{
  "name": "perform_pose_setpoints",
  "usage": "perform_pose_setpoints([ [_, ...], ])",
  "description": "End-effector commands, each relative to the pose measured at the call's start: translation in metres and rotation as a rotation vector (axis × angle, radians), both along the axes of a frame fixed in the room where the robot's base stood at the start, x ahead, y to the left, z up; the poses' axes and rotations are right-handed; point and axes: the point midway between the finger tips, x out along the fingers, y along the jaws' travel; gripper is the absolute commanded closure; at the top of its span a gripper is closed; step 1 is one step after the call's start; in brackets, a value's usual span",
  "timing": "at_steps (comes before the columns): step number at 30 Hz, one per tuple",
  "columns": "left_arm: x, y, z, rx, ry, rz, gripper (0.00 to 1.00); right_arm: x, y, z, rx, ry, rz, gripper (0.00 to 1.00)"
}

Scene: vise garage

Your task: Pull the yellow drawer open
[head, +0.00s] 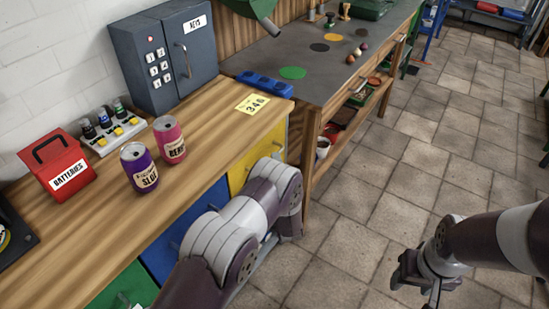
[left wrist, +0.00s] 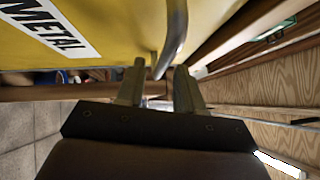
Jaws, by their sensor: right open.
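The yellow drawer (head: 262,150) is in the cabinet under the wooden worktop, and its front looks flush there. In the left wrist view its front (left wrist: 115,25) carries a METAL label (left wrist: 45,28). Its curved metal handle (left wrist: 173,40) reaches down between the fingertips of my left gripper (left wrist: 160,72). The fingers are apart, with a gap showing on each side of the handle. In the head view my left arm hides this gripper and the handle. My right gripper (head: 415,278) is open and empty above the tiled floor, far from the drawer.
The worktop (head: 80,235) holds a purple can (head: 139,168), a pink can (head: 169,140), a red battery box (head: 58,165) and a grey key cabinet (head: 165,55). Blue (head: 205,210) and green (head: 130,290) fronts lie nearer. A workbench (head: 310,75) adjoins. The floor to the right is clear.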

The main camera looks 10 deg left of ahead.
Motion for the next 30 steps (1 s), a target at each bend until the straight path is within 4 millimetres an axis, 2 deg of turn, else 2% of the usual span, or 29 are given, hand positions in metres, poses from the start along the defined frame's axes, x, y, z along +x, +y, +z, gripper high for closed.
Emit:
perform_pose_setpoints([
  [3, 0.017, 0.008, 0.002, -0.001, 0.0, 0.001, 0.64, 0.0, 0.0, -0.001, 0.0, 0.0, 0.0, 0.46],
  [6, 0.024, 0.011, 0.003, 0.0, 0.0, 0.0, 0.64, 0.0, 0.0, -0.001, 0.0, 0.0, 0.0, 0.46],
  [14, 0.026, 0.012, 0.004, 0.0, 0.001, -0.001, 0.64, 0.0, 0.0, -0.001, 0.0, 0.0, 0.0, 0.46],
  [17, 0.026, 0.012, 0.004, 0.0, 0.001, -0.001, 0.93, 0.0, 0.0, -0.001, 0.0, 0.0, 0.0, 0.46],
  [18, 0.026, 0.012, 0.004, 0.0, 0.001, -0.001, 1.0, 0.0, 0.0, -0.001, 0.0, 0.0, 0.0, 0.46],
  [25, 0.025, 0.009, 0.003, -0.001, 0.001, -0.002, 1.0, 0.0, 0.0, -0.001, 0.0, 0.0, 0.0, 0.46],
  [30, 0.019, -0.01, 0.003, -0.001, 0.0, -0.005, 1.0, 0.0, 0.0, -0.003, 0.0, 0.0, 0.0, 0.46],
])
